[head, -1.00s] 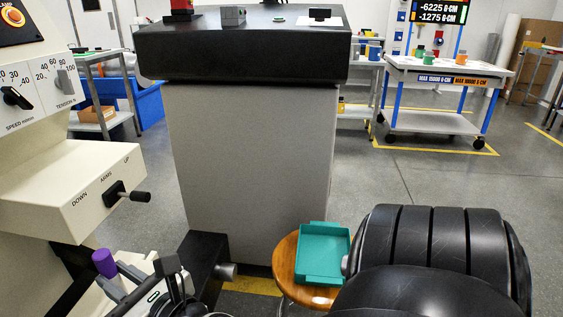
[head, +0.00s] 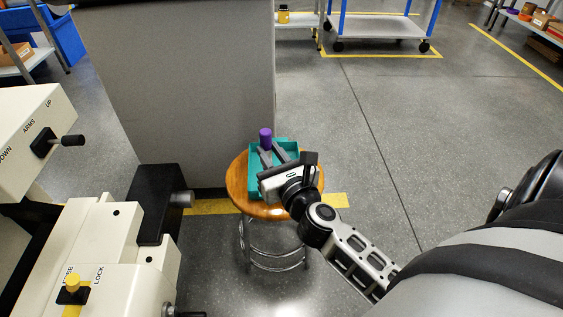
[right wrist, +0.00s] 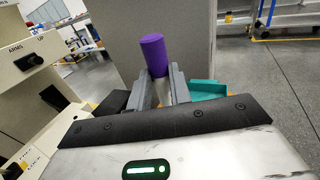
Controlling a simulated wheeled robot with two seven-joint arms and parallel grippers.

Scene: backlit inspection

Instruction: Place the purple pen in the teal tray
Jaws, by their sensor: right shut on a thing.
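The purple pen (head: 265,136) stands upright between the fingers of my right gripper (head: 268,155). The right wrist view also shows the purple pen (right wrist: 153,52), with the fingers of my right gripper (right wrist: 165,88) shut around its paler lower part. In the head view the gripper and pen overlap the teal tray (head: 253,183), which sits on a round wooden stool. Part of the teal tray (right wrist: 207,88) shows beyond the fingers in the right wrist view. How high the pen is above the tray is hard to tell. My left gripper is not in view.
The wooden stool (head: 236,180) has chrome legs. A grey cabinet (head: 190,90) stands behind it. A cream machine with a lever (head: 72,140) and a black block (head: 158,200) is to the left. Open floor lies to the right.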

